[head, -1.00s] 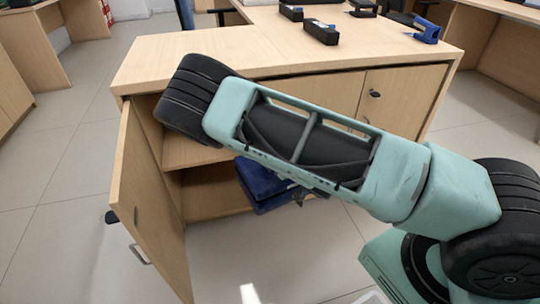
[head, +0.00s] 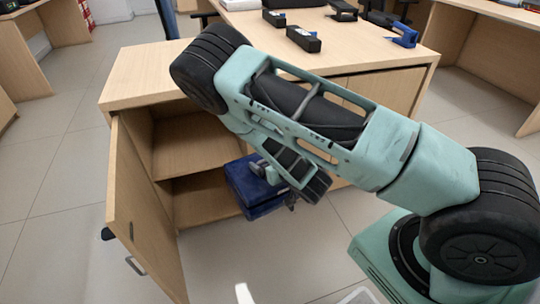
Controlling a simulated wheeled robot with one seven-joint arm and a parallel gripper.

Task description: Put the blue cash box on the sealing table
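The blue cash box (head: 238,184) is at the front of the open lower compartment of the wooden cabinet (head: 190,190). Its lower front part seems to stick out past the cabinet's edge. My gripper (head: 291,203) is at the box's right side, mostly hidden behind my own arm. I cannot tell whether its fingers are closed on the box. None of the tables in view is marked as the sealing table, so I cannot tell which one it is.
The cabinet door (head: 140,205) stands open to the left. A black device (head: 303,39) and a blue tape dispenser or stapler (head: 404,36) lie on the wooden top (head: 360,58). Other desks stand left and right (head: 490,45). Tiled floor is clear in front.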

